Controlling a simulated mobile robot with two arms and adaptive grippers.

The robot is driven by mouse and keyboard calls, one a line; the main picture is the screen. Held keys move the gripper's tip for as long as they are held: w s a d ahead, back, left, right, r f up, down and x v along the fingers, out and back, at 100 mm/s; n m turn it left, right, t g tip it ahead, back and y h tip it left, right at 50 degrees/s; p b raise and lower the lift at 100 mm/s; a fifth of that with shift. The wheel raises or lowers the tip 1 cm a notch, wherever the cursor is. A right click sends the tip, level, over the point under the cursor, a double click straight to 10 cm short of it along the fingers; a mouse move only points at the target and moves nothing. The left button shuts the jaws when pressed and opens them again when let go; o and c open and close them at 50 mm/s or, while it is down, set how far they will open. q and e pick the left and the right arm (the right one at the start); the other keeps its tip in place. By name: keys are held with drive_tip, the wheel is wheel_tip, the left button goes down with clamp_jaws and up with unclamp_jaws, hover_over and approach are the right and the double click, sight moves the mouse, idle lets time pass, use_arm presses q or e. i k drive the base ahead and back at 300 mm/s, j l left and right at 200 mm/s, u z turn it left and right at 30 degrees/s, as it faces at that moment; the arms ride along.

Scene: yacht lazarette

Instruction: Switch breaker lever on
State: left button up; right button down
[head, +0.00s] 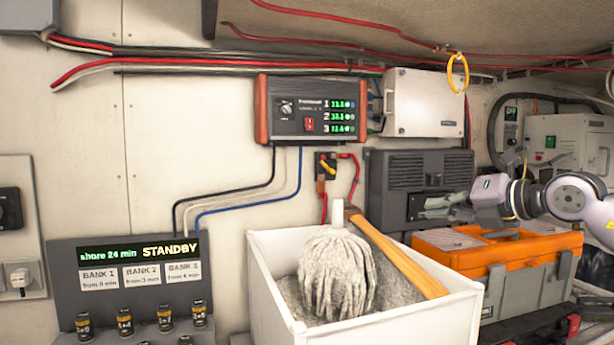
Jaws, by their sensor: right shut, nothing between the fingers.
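A small dark breaker (326,166) with a yellow lever (328,168) is mounted on the wall at the centre, below the red-ended display unit. Red cables run from its right side and bottom. The lever looks slanted, but it is too small to tell which position it is in. My right gripper (430,208) comes in from the right. It is shut and empty, in front of the grey vented box and well to the right of the breaker. My left gripper is out of view.
A white bin (468,318) with a mop (338,270) and a wooden handle (400,255) stands below the breaker. An orange-topped toolbox (500,250) is under my right arm. A standby panel (62,262) with several small cylinders is at left. A grey vented box (400,170) is right of the breaker.

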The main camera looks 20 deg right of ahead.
sight(330, 170)
drive_tip(key=i+j, duration=0.1)
drive_tip(key=i, duration=0.4)
drive_tip(key=i+j, duration=0.1)
drive_tip(key=i, duration=0.4)
